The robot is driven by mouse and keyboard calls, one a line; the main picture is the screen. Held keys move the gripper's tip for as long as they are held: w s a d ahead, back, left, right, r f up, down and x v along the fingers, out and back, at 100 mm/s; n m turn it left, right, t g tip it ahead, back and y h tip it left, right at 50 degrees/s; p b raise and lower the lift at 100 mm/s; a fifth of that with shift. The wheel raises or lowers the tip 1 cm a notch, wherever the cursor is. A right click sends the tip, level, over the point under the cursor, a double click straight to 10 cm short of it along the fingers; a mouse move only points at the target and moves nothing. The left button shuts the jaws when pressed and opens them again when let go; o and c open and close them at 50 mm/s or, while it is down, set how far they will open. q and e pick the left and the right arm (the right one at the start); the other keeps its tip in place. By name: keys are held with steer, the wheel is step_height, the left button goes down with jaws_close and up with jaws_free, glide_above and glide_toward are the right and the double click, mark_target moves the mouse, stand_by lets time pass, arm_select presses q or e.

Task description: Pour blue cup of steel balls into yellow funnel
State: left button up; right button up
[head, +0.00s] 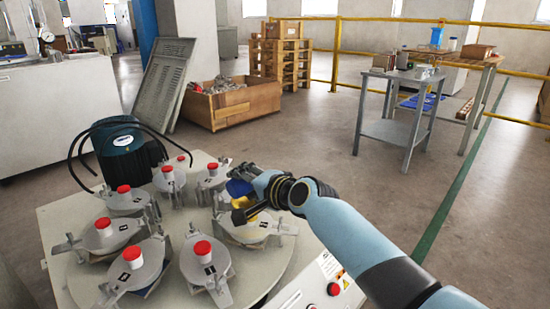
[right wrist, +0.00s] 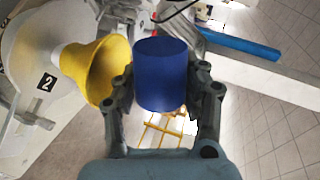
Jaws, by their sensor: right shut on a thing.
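The blue cup (right wrist: 162,75) is between the fingers of my right gripper (right wrist: 161,88) in the right wrist view, and the gripper is shut on it. In the head view the cup (head: 239,187) is a small dark blue patch at the gripper, partly hidden by it. The yellow funnel (right wrist: 98,68) lies just left of the cup in the right wrist view. In the head view the funnel (head: 252,210) shows below the gripper, mostly covered by it. No steel balls show; the cup's inside is hidden. I cannot tell the cup's exact tilt. My left gripper is not in view.
The round machine plate (head: 185,290) carries several metal clamp fixtures with red-topped knobs (head: 203,250) around the funnel. A dark green motor (head: 125,150) stands at the plate's back left. A control panel with a red button (head: 333,289) is at the front right. Open floor lies to the right.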

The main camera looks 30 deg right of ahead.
steer(key=shift+w+a+f, duration=0.1)
steer(key=shift+a+f, duration=0.25)
steer(key=shift+a, duration=0.45)
arm_select(q)
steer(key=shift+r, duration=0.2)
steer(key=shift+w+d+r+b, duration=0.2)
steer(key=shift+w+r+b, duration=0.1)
steer(key=shift+b, duration=0.1)
arm_select(e)
steer(key=shift+d+r+m+y, duration=0.1)
steer(key=shift+d+m+y, duration=0.25)
steer(key=shift+m, duration=0.45)
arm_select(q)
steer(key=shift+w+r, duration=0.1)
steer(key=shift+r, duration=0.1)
arm_select(e)
steer(key=shift+y, duration=0.25)
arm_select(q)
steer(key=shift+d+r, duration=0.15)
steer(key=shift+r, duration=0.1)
arm_select(e)
steer(key=shift+m+g, duration=0.3)
steer(key=shift+m, duration=0.1)
arm_select(q)
steer(key=shift+b, duration=0.4)
arm_select(e)
steer(key=shift+w+d, duration=0.1)
